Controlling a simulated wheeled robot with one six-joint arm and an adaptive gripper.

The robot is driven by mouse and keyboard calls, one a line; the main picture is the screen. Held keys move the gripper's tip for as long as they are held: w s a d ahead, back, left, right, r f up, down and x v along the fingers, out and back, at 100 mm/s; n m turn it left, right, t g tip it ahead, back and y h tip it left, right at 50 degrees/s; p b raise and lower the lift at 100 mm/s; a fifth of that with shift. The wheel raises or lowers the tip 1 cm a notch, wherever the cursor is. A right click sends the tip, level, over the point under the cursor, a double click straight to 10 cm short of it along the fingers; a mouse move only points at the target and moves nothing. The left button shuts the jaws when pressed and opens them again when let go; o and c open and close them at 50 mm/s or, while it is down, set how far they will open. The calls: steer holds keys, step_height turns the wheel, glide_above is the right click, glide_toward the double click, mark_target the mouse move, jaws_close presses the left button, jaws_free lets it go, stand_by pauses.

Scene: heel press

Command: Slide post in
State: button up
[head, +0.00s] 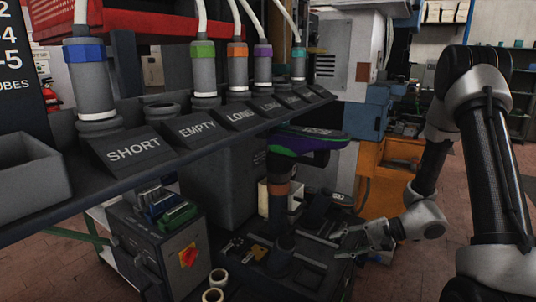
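A dark upright post (279,215) with brown bands stands in the press area on the dark bench (318,262). A dark shoe-shaped form (310,140) with purple and green sides sits at the top of the post. My gripper (338,243) is low over the bench, to the right of the post and apart from it. Its fingers point left, look spread, and show nothing between them. The lower end of the post is partly lost among dark parts, so I cannot tell how it is seated.
A shelf with labelled chutes (134,150) and several tubes with coloured collars crosses the left and middle. Below it stand a control box (165,245) with a red knob, white rings (218,277) and small brass parts (258,252). An orange cabinet (385,165) stands behind my arm.

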steer(key=s+d+r+n+g+h, duration=0.45)
steer(key=s+d+r+h, duration=0.5)
steer(key=s, duration=0.45)
steer(key=s+d+r+n+t+h, duration=0.1)
steer(key=s+d+r+n+t, duration=0.1)
steer(key=r, duration=0.6)
steer(key=s+d+r+n+t+h, duration=0.2)
steer(key=r+t, duration=0.2)
steer(key=r, duration=0.4)
steer(key=shift+s+d+r+t, duration=0.15)
steer(key=shift+s+r+t, duration=0.15)
steer(key=shift+s+t, duration=0.05)
steer(key=shift+h, duration=0.25)
